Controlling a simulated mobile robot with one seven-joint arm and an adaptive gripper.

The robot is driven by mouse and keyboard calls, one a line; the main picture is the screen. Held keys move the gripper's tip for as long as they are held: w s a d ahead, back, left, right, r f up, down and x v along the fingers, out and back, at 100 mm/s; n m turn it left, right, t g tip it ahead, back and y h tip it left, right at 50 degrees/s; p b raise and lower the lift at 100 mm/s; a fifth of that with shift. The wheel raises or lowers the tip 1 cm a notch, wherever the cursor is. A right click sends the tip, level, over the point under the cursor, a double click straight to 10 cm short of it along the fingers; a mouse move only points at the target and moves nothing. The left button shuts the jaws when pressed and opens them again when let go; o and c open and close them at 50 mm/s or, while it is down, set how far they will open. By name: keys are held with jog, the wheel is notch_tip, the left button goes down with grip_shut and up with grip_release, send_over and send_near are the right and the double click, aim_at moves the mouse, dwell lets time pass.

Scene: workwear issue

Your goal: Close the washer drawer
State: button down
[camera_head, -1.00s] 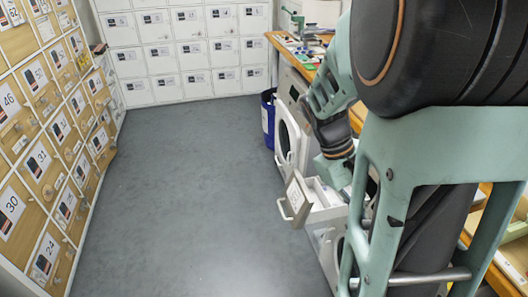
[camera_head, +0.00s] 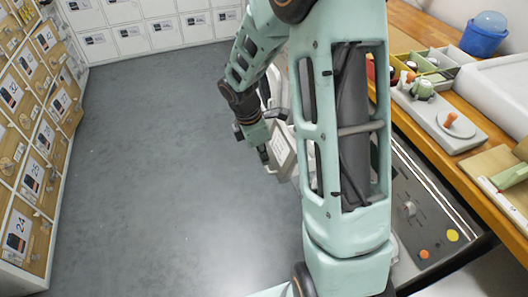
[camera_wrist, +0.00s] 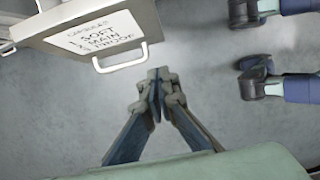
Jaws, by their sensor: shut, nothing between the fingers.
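The washer drawer (camera_head: 283,150) juts out into the room, with its pale front facing away from the machine. My arm hides most of its body in the head view. In the wrist view the drawer front (camera_wrist: 95,35) is at upper left, with a handwritten label and a white bar handle (camera_wrist: 122,60). My gripper (camera_wrist: 157,78) is shut and empty, its fingertips just beside the handle in the picture.
Numbered lockers (camera_head: 30,150) line the left wall, and white lockers (camera_head: 130,38) the back. Open grey floor (camera_head: 170,170) lies between. At right a wooden counter (camera_head: 470,170) holds trays and a blue bucket (camera_head: 485,35), above a dark control panel (camera_head: 425,210).

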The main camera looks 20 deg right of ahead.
aim_at(282, 174)
jog(key=d+f, duration=0.2)
jog(key=f, duration=0.1)
jog(key=d+f, duration=0.3)
jog(key=shift+w+b, duration=0.1)
jog(key=shift+b, duration=0.2)
jog(key=shift+r, duration=0.1)
